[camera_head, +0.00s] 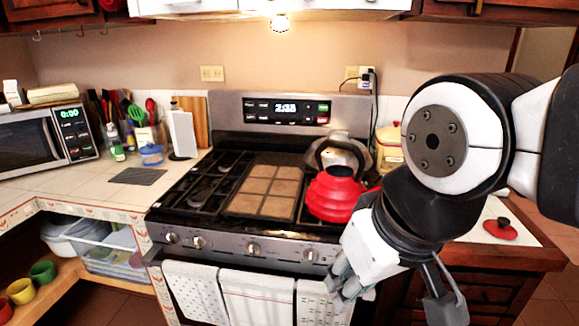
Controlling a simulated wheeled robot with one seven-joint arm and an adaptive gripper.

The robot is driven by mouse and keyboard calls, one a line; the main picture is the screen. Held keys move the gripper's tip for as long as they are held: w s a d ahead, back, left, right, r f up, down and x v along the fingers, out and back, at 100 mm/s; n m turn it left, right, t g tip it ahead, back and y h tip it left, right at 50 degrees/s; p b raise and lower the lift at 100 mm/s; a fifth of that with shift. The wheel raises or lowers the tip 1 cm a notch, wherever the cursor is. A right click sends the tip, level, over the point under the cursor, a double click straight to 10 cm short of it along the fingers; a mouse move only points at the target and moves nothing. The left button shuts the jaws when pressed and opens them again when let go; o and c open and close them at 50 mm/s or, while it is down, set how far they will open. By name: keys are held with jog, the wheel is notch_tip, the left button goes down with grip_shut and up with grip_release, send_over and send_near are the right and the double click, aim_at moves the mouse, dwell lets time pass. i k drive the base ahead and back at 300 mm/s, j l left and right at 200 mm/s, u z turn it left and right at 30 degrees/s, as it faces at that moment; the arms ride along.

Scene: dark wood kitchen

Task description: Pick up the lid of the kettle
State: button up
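A red kettle (335,194) with a ribbed, stepped body stands on the right side of the stove. A red lid with a black knob (500,228) lies on the white counter to the right of the stove, apart from the kettles. My gripper (396,295) hangs in front of the stove's right front, below and right of the red kettle. Its fingers are spread apart, and I see nothing between them. The lid is to the right of my gripper and farther back.
Towels (253,295) hang from the oven handle. A microwave (50,137), utensils and a paper towel stand (183,133) occupy the left counter. The counter around the lid looks clear.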

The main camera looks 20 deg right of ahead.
aim_at(501, 227)
jog(key=z, duration=0.4)
jog(key=k+z, duration=0.1)
jog(key=z, duration=0.65)
jog(key=k+l+z, duration=0.1)
jog(key=z, duration=0.3)
